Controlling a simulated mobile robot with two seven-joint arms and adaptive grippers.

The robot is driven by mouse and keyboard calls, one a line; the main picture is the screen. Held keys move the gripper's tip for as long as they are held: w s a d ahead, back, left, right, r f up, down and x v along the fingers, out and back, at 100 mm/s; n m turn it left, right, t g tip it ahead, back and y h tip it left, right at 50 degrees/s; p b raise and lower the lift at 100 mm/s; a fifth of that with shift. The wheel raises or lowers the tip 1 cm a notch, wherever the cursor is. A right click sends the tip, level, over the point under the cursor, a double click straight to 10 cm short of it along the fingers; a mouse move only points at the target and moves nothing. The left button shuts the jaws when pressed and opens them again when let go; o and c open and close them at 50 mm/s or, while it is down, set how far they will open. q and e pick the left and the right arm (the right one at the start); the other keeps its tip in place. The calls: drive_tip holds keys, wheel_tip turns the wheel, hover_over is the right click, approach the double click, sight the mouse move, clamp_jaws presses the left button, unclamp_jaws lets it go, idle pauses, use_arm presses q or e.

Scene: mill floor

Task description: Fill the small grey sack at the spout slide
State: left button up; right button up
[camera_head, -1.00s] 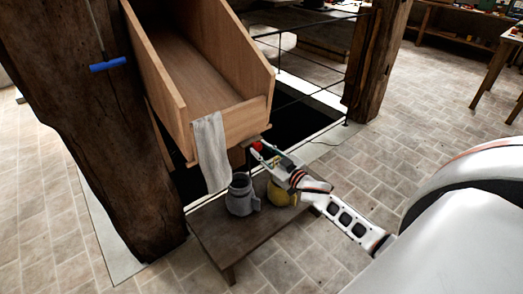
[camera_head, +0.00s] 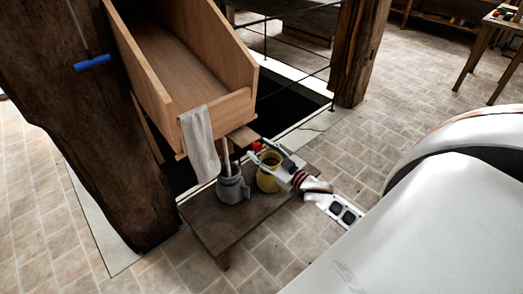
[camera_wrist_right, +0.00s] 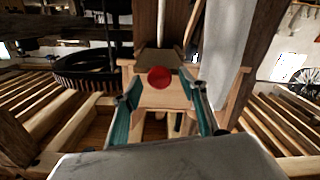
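A wooden slide board (camera_head: 243,137) sticks out at the spout's front. My right gripper (camera_head: 268,152) is beside the red knob (camera_head: 256,146) near the board's end. In the right wrist view the red knob (camera_wrist_right: 159,77) lies between the two teal fingers, with gaps on both sides. The gripper looks open. My left gripper is out of view.
A yellow container (camera_head: 268,180) stands right of the sack, partly behind my gripper. A grey cloth (camera_head: 199,145) hangs over the spout's front. A thick wooden post (camera_head: 75,130) rises at left. A dark floor opening (camera_head: 285,105) with rails lies behind the bench (camera_head: 222,238).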

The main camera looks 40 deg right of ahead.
drive_tip(key=s, duration=1.2)
drive_tip(key=shift+d, duration=0.45)
drive_tip(key=s+a+f+g, duration=0.2)
drive_tip(key=s+a+f, duration=0.2)
drive_tip(key=a, duration=0.4)
drive_tip(key=s+a+f+g, duration=0.3)
drive_tip(key=a+f, duration=0.3)
drive_tip(key=a, duration=0.2)
drive_tip(key=s+a+f+g+y, duration=0.1)
drive_tip(key=s+a+f+g, duration=0.1)
drive_tip(key=s+a+f, duration=0.3)
drive_tip(key=s+a, duration=0.1)
drive_tip(key=a, duration=0.2)
drive_tip(key=shift+a, duration=0.25)
drive_tip(key=shift+c, duration=0.2)
